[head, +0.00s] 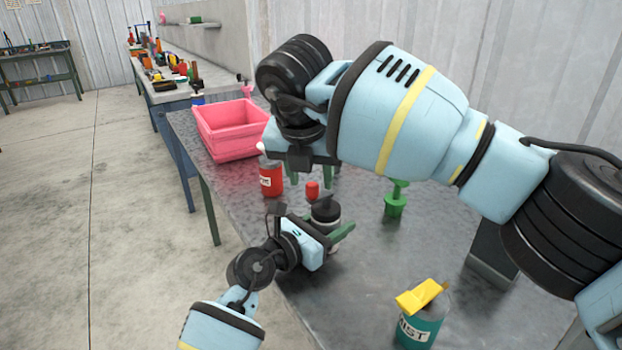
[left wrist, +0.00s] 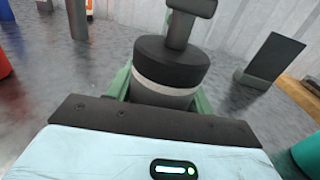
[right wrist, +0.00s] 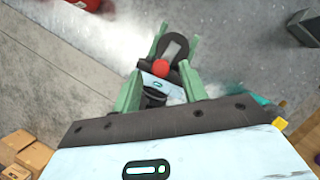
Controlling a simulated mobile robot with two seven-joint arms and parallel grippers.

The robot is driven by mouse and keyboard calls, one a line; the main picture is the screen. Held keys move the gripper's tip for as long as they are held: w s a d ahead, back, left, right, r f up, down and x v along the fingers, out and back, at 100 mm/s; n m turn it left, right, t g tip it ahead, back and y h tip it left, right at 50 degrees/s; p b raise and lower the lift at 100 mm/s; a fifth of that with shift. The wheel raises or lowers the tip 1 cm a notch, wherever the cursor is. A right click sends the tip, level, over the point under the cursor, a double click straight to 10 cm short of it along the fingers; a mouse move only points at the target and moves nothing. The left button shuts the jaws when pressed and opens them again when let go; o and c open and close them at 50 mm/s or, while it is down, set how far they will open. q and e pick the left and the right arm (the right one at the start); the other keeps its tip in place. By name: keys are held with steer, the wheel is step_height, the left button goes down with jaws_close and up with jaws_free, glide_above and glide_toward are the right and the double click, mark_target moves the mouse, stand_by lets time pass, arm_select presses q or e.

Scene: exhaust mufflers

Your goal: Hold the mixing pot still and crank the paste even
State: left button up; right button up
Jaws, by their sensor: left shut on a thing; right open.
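My left gripper (head: 326,229) is shut around the pot's body from the near side. My right gripper (head: 311,178) is open above the pot. In the right wrist view, the red knob (right wrist: 160,68) appears between its green fingers. The paste inside the pot is hidden.
A red can (head: 271,179) and a pink crate (head: 222,152) stand beyond the pot. A green tool (head: 395,206) stands to its right. A teal can (head: 420,330) with a yellow piece on top stands at the near right. My right arm crosses above the table.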

steer(key=v, duration=1)
steer(key=shift+r, duration=0.15)
stand_by(0.5)
arm_select(q)
steer(key=o, duration=1.1)
steer(key=v, duration=1.2)
